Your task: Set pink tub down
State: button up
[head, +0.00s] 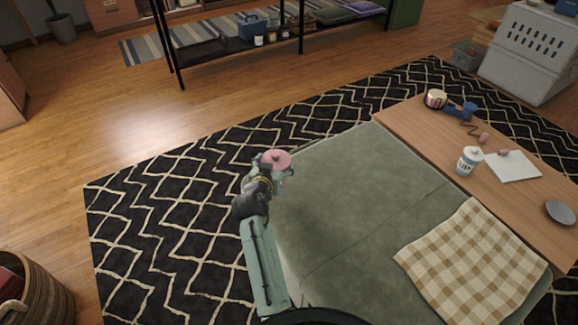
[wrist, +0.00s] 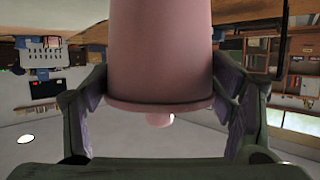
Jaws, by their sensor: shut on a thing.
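The pink tub (head: 275,159) is in my gripper (head: 268,170) in the head view, at the far left corner of the green sectional seat (head: 345,205). In the wrist view the tub (wrist: 160,55) fills the middle, with its lid and knob toward the bottom of the picture. The fingers of my gripper (wrist: 160,100) press on both sides of it near the lid. The tub's underside is out of sight in the head view, so I cannot tell whether it touches the seat.
A checked blanket (head: 470,262) lies on the seat at the right. The wooden table (head: 425,135) beyond holds a white jar (head: 470,160), a blue hair dryer (head: 460,109), paper (head: 512,166) and a grey dish (head: 560,212). Much of the seat is bare.

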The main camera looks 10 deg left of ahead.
jog(key=shift+w+d+f, duration=0.1)
jog(key=shift+w+d, duration=0.85)
jog(key=shift+d, duration=0.1)
jog(key=f, duration=0.1)
jog(key=p, duration=0.1)
jog(key=d+f, duration=0.1)
jog(key=shift+w+f, duration=0.35)
jog(key=shift+f, duration=0.5)
jog(key=shift+f, duration=0.25)
jog(key=o, duration=1.2)
jog(key=shift+r, duration=0.1)
jog(key=shift+c, duration=0.2)
jog(key=shift+r, duration=0.1)
